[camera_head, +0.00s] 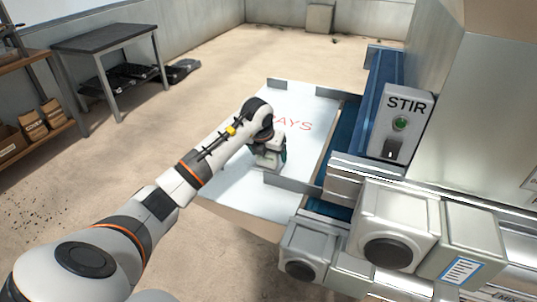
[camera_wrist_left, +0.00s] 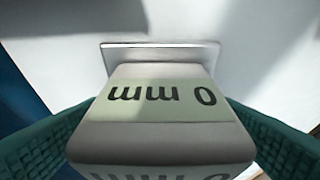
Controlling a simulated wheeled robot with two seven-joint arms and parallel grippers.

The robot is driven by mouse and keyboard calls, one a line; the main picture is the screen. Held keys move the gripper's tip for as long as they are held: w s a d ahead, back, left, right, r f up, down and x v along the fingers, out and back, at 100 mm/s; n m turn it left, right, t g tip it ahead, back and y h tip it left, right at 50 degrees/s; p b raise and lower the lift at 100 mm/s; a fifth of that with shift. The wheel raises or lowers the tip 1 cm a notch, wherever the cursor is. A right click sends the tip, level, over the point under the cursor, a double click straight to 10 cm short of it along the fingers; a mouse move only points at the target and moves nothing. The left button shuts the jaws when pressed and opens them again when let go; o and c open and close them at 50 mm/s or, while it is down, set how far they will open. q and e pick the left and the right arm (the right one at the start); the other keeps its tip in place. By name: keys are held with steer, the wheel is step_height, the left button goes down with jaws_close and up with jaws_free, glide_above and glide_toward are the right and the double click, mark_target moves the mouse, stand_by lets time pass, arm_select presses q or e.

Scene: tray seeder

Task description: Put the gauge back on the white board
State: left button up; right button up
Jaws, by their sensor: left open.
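The gauge (camera_wrist_left: 160,112) is a pale grey block with "0 mm" in dark letters, upside down in the left wrist view. It stands between the two green fingers of my left gripper (camera_head: 268,160), which are open on either side of it. A flat pale rectangular edge shows behind the gauge on a white surface. In the head view my left gripper is low over the white board (camera_head: 304,104), which has red letters ending in "AYS". There my gripper and arm hide the gauge. Whether the gauge touches the surface I cannot tell. My right gripper is out of view.
A blue conveyor (camera_head: 347,130) with metal rails runs along the board's right side. A grey STIR box (camera_head: 401,122) with a green button stands beyond it, next to large machine housings. A dark table (camera_head: 104,37) and a shelf with bags are at the left. The floor between is open.

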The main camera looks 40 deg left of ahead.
arm_select(q)
steer(key=v, duration=1.1)
steer(key=shift+s, duration=0.1)
